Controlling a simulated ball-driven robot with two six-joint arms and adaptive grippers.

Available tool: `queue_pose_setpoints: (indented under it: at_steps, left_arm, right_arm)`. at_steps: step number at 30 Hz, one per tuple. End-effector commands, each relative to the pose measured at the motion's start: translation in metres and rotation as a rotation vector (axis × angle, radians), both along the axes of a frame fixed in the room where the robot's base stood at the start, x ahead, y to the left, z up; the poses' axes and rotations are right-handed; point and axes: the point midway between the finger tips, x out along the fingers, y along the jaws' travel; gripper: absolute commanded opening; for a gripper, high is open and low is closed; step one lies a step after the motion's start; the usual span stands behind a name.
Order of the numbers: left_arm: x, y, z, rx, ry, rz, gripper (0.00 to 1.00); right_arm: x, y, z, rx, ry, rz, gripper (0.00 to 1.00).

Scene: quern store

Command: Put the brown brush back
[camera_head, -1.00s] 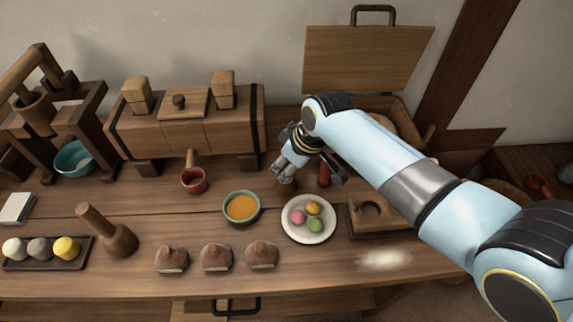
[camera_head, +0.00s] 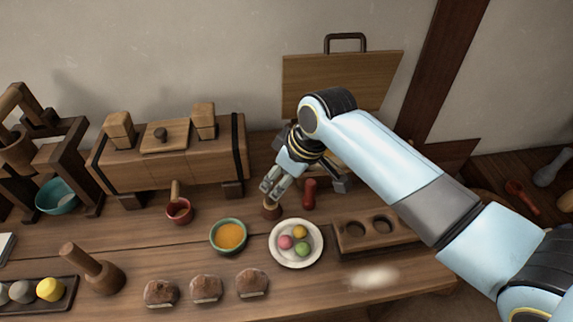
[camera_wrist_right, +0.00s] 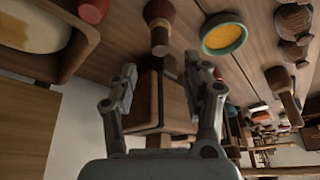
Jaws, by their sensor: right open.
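The brown brush (camera_head: 271,211) stands on the table between the bowl of orange powder and a red thing, partly hidden by my right gripper. In the right wrist view the brown brush (camera_wrist_right: 158,12) shows at the top centre, beyond the fingertips. My right gripper (camera_head: 273,189) is open, with its fingers just above and behind the brush. In the wrist view its open fingers (camera_wrist_right: 166,76) have nothing between them; I cannot tell if they touch the brush. A wooden block (camera_head: 402,237) with two empty round holes lies to the right. My left gripper is out of view.
The red upright thing (camera_head: 309,193) stands close right of the brush. A white plate (camera_head: 275,258) with coloured balls and a green bowl (camera_head: 212,240) of orange powder are in front. A wooden chest (camera_head: 200,170) stands behind left. White powder (camera_head: 374,277) lies front right.

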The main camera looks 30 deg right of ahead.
Motion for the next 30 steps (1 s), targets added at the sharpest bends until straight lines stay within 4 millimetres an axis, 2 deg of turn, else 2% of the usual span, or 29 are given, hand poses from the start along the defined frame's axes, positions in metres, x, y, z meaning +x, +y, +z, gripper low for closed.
queue_pose_setpoints:
  at_steps: [3, 9, 30]
  left_arm:
    - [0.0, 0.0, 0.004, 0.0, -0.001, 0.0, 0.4]
    - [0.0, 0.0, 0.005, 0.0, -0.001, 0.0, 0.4]
    - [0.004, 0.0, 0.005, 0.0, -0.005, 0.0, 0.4]
  right_arm:
    - [-0.008, -0.004, 0.022, -0.001, -0.001, 0.001, 0.49]
    - [-0.015, -0.006, 0.039, 0.0, 0.001, 0.0, 0.49]
    - [-0.016, -0.007, 0.041, 0.0, 0.001, 0.0, 0.49]
